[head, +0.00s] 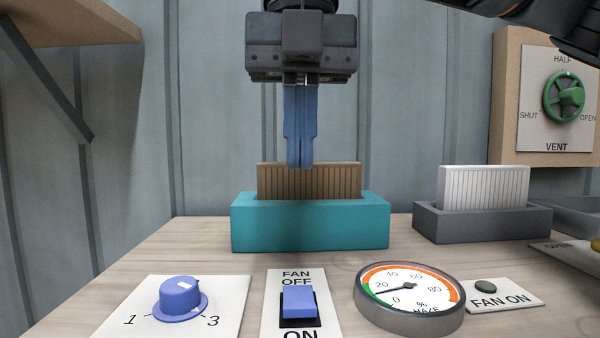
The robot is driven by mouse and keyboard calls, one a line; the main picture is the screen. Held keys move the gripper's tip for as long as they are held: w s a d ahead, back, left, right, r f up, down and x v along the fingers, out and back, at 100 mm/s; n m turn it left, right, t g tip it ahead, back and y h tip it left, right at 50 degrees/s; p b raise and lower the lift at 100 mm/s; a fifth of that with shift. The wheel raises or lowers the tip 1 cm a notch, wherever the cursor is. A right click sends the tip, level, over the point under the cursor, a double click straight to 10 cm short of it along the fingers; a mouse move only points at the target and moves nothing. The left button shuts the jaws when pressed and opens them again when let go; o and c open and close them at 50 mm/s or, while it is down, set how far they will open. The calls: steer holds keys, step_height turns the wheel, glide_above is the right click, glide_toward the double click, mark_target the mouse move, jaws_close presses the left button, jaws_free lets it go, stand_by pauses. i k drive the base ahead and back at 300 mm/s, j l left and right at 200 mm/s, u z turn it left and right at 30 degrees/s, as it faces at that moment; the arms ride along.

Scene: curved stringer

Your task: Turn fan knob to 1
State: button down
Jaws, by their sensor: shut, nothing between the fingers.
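The fan knob (180,298) is a blue dial with a white mark on its top, on a white plate (225,290) at the front left. The labels 1 and 3 show at its lower left and lower right. The white mark sits at the top right side, pointing away from the 1. My gripper (300,165) hangs pointing down, its blue fingers shut together and empty. It is above and to the right of the knob, in front of or over the brown filter in the teal holder. I cannot tell the exact depth.
A teal holder (310,225) with a brown filter (340,180) stands behind the fan switch (299,301). A haze gauge (410,310) and fan-on lamp (485,286) lie to the right. A grey holder (480,225) and green vent wheel (565,97) are farther right. A shelf (60,25) juts out upper left.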

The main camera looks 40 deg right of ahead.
mark_target(181, 299)
steer(key=k, duration=1)
